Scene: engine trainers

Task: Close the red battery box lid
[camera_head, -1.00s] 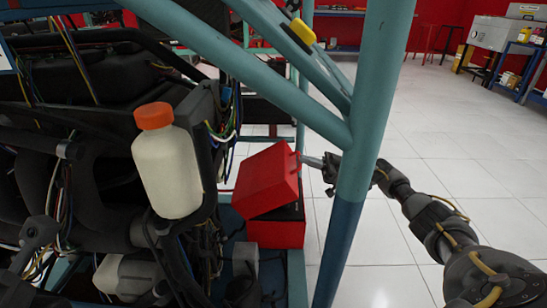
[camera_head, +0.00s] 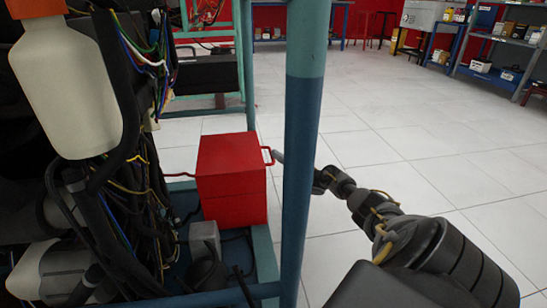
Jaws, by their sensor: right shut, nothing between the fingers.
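The red battery box (camera_head: 231,207) stands on the blue-green frame beside the engine, left of the post, in the head view. Its red lid (camera_head: 231,157) sits level on top, with a thin seam below it and no clear gap. A small red handle (camera_head: 267,155) sticks out from the lid's right side. My right gripper (camera_head: 279,157) is shut and empty, its tip close beside the handle; I cannot tell whether they touch. The post hides part of that gripper. My left gripper is not in view.
A thick blue-green post (camera_head: 303,150) stands between the box and my right arm. The engine's wires and a white bottle (camera_head: 65,85) crowd the left. A grey block (camera_head: 204,238) sits in front of the box. Open tiled floor (camera_head: 410,150) lies to the right.

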